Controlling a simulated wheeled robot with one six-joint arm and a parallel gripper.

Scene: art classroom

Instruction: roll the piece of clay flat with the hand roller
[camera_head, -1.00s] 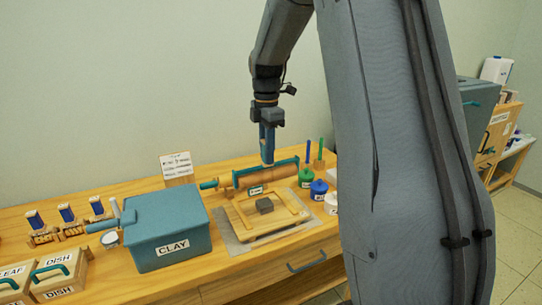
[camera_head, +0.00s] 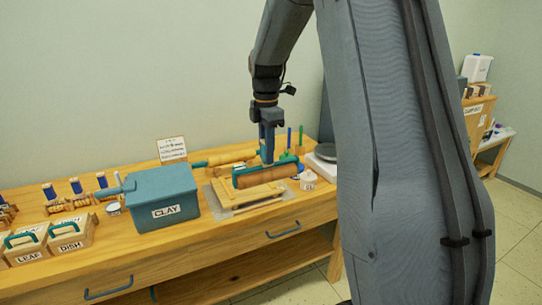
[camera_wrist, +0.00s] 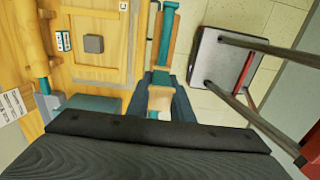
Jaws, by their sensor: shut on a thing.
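My gripper (camera_head: 267,155) is shut on the teal frame of the hand roller (camera_head: 266,177), which has a wooden cylinder. It holds the roller raised, and in the head view the roller covers part of the wooden board (camera_head: 245,198). In the wrist view the hand roller (camera_wrist: 161,98) shows between the fingers, beside the board (camera_wrist: 101,74) toward the table's front edge. The piece of clay (camera_wrist: 93,43) is a small grey block on the board, apart from the roller. The roller hides the clay in the head view.
A teal CLAY box (camera_head: 165,195) stands left of the board. A wooden rolling pin (camera_head: 228,157) lies behind it. A white pot (camera_head: 308,181) stands at the right. In the wrist view a stool (camera_wrist: 220,65) stands on the floor beyond the table's front edge.

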